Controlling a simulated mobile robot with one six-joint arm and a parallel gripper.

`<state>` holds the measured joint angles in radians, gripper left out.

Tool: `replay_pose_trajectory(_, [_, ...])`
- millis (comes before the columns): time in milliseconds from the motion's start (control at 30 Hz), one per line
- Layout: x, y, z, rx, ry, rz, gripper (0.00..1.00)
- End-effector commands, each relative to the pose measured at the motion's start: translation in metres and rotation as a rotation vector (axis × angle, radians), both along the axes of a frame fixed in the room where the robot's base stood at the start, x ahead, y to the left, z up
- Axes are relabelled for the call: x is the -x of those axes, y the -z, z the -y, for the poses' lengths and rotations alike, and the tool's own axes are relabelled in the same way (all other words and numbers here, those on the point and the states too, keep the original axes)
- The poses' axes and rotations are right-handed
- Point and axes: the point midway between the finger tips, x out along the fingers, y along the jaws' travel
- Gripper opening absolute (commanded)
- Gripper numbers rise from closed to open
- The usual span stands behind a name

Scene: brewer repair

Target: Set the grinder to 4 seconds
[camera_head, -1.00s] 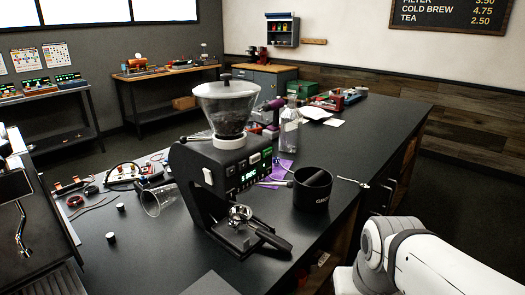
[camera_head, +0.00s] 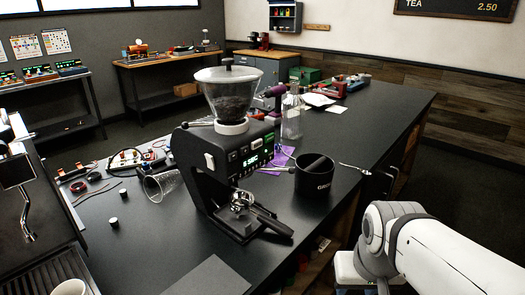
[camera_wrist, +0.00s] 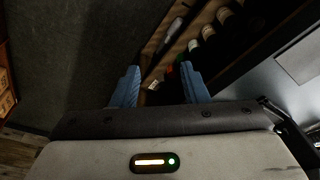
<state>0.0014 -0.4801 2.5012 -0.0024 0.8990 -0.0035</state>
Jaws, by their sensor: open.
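The grinder (camera_head: 190,160) stands on the dark counter in the head view, black, with a clear hopper (camera_head: 232,98) of dark beans on top. Its front panel has several buttons and a small lit green display (camera_head: 251,161); the digits are too small to read. A portafilter (camera_head: 243,203) sits at its base, handle toward the lower right. My gripper (camera_wrist: 157,88) shows in the wrist view with two blue fingers apart and nothing between them. It points toward shelves below a counter. In the head view my white arm is at the lower right, away from the grinder; the gripper is not visible there.
A black knock bin (camera_head: 314,178) stands right of the grinder, with a clear bottle (camera_head: 291,117) behind it. A glass (camera_head: 160,186) lies at the left near cables. Bottles (camera_wrist: 195,46) lie on the shelf in the wrist view. The counter's right far part (camera_head: 385,115) is clear.

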Motion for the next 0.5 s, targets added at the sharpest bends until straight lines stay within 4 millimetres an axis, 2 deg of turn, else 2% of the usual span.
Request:
replay_pose_trajectory(33, [0.0000, 0.0000, 0.0000, 0.000, 0.000, 0.000, 0.36])
replay_pose_trajectory(500, [0.0000, 0.0000, 0.0000, 0.000, 0.000, 0.000, 0.00])
